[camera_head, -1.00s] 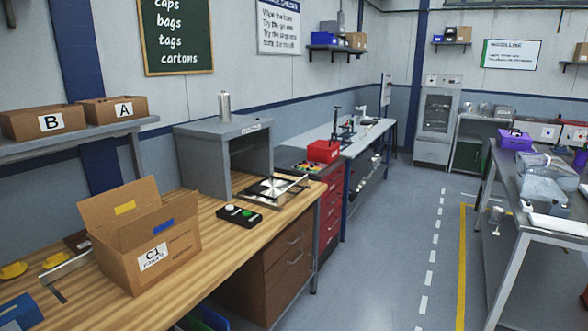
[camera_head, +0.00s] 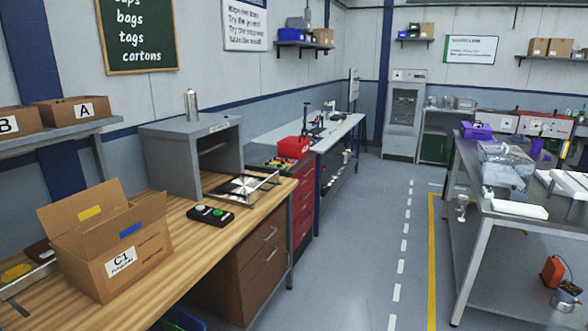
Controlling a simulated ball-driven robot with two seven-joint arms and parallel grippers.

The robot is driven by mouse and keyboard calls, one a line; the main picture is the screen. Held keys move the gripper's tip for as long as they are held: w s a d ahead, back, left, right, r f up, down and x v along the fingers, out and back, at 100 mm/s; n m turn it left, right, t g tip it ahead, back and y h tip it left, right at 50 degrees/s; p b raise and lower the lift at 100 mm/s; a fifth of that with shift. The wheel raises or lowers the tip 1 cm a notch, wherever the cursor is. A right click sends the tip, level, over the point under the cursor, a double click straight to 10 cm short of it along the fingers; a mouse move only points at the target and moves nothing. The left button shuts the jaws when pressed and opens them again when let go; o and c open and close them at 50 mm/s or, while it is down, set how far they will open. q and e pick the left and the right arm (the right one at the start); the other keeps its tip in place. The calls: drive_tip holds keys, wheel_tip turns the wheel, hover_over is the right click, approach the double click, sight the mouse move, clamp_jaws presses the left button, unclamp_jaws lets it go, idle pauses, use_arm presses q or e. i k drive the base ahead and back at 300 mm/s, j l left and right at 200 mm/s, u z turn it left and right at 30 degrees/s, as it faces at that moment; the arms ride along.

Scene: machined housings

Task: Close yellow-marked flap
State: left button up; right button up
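An open cardboard carton (camera_head: 118,262) labelled C1 stands on the wooden workbench at the lower left. The yellow-marked flap (camera_head: 72,221) is open and leans back. Neither of my grippers shows in the head view.
The wooden bench (camera_head: 190,255) holds a black box with buttons (camera_head: 210,215), a metal plate fixture (camera_head: 242,187) and a grey cabinet (camera_head: 190,155). The grey table (camera_head: 500,212) stands at right. The floor aisle between (camera_head: 360,240) is clear.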

sight(58, 218)
drive_tip(key=i+j+u, duration=0.15)
drive_tip(key=u, duration=0.25)
drive_tip(key=i+j+u, duration=0.25)
drive_tip(key=u, duration=0.2)
drive_tip(key=i+j+u, duration=0.2)
drive_tip(key=u, duration=0.2)
drive_tip(key=i+l, duration=0.25)
drive_tip(key=l, duration=0.15)
drive_tip(key=i+l, duration=0.2)
drive_tip(key=l, duration=0.15)
drive_tip(key=i+l+u, duration=0.1)
drive_tip(key=i+l, duration=0.15)
drive_tip(key=l, duration=0.15)
